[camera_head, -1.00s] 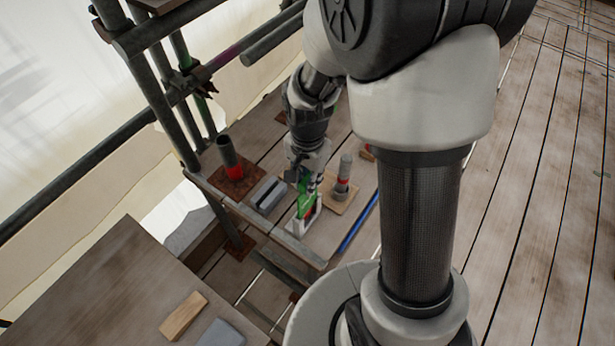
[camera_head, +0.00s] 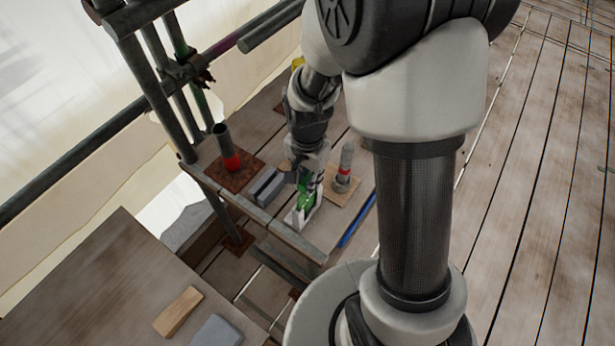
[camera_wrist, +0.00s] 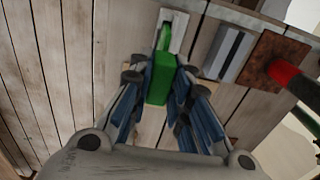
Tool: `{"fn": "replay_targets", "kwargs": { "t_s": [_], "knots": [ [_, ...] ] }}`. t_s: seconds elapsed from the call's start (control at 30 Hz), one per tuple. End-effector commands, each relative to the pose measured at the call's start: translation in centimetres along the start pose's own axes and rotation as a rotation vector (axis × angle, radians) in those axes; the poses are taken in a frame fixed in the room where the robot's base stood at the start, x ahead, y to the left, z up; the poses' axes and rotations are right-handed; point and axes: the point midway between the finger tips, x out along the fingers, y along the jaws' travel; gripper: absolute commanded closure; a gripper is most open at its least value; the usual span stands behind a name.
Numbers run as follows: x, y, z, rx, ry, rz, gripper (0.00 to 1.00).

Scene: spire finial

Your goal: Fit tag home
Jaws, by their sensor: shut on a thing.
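The green tag (camera_head: 305,201) is at a small white holder (camera_head: 294,219) on the plank platform. In the wrist view the green tag (camera_wrist: 158,88) lies between my blue-padded fingers, and its narrower far end overlaps the white holder (camera_wrist: 180,20). My gripper (camera_head: 312,180) is shut on the tag, close above the holder; it also shows in the wrist view (camera_wrist: 160,92). I cannot tell how deep the tag sits in the holder, as my fingers hide part of it.
A slotted grey block (camera_head: 264,188) stands left of the holder. Behind it a dark tube with a red band (camera_head: 228,150) rises from a rusty plate (camera_head: 240,180). A grey post with a red band (camera_head: 344,172) stands close on the right. A blue bar (camera_head: 357,220) lies along the right edge.

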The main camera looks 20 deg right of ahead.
Motion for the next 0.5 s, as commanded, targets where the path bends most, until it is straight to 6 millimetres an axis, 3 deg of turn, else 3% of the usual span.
{"fn": "replay_targets", "kwargs": {
  "t_s": [0.5],
  "knots": [
    [2.8, 0.0, 0.0, 0.000, 0.000, 0.000, 1.00]
  ]
}}
